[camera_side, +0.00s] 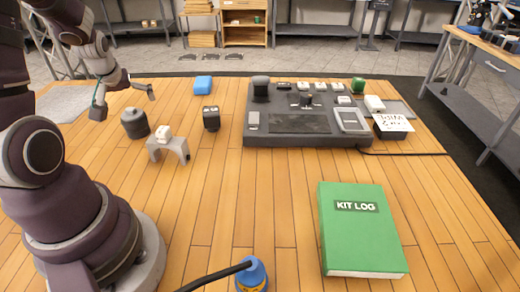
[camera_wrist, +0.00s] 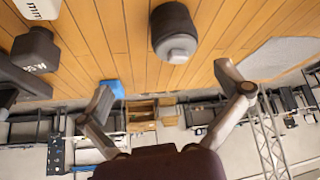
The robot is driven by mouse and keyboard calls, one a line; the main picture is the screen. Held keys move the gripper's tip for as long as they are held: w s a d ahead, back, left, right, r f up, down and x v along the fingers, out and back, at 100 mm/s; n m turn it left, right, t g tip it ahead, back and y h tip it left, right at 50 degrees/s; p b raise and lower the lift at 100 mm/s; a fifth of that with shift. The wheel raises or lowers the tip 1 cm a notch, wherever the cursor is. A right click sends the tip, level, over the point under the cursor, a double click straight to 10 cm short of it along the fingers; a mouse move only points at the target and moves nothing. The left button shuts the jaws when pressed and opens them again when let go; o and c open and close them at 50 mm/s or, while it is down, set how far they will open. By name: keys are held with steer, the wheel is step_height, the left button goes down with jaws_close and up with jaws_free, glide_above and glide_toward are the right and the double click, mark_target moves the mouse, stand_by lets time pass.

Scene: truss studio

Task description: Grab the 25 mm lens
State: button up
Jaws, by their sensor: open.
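No label that clearly reads 25 mm shows, so I cannot tell which piece is the 25 mm lens. A white piece (camera_side: 164,132) sits on a small grey stand (camera_side: 181,149); in the wrist view the white piece (camera_wrist: 38,8) shows "mm", its number cut off. A black piece (camera_side: 211,118) with a pale label stands to its right; its label in the wrist view (camera_wrist: 34,60) is unclear. A dark round canister (camera_side: 134,123) with a grey end (camera_wrist: 176,45) stands nearest my gripper. My gripper (camera_side: 125,103) is open and empty, above the table's far left; its fingers (camera_wrist: 165,78) are spread apart.
A dark console (camera_side: 300,143) with several small blocks fills the far middle. A blue box (camera_side: 203,85) lies at the back. A green KIT LOG book (camera_side: 360,240) and a blue item with a black cable (camera_side: 252,274) are in front. The middle of the table is clear.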

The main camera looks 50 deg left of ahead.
mark_target(130, 118)
steer(key=shift+n+g, duration=0.3)
steer(key=shift+n, duration=0.1)
steer(key=a+f, duration=0.2)
steer(key=f, duration=0.1)
steer(key=a+f, duration=0.1)
steer(key=shift+s+a+f, duration=0.25)
steer(key=shift+s+f, duration=0.05)
steer(key=x, duration=0.6)
steer(key=shift+w+f, duration=0.1)
steer(key=shift+w, duration=0.2)
steer(key=c, duration=1.3)
